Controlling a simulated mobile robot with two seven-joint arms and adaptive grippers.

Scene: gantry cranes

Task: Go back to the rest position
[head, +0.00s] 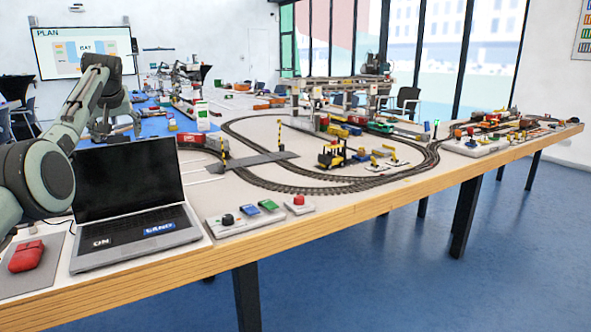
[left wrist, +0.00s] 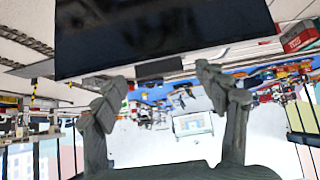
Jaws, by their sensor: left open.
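My left arm comes in from the left and reaches up over the table's left end. My left gripper (head: 120,130) is behind and above the top edge of the open laptop (head: 135,180) in the head view. Its two fingers are spread apart in the left wrist view (left wrist: 165,92), with nothing between them. The laptop's dark screen (left wrist: 165,35) fills the top middle of that view, beyond the fingertips. My right gripper is in neither view.
The wooden table (head: 330,222) carries a loop of model track (head: 300,188), a yellow crane model (head: 333,154) and a gantry crane (head: 335,85). Blue floor (head: 400,290) in front is clear.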

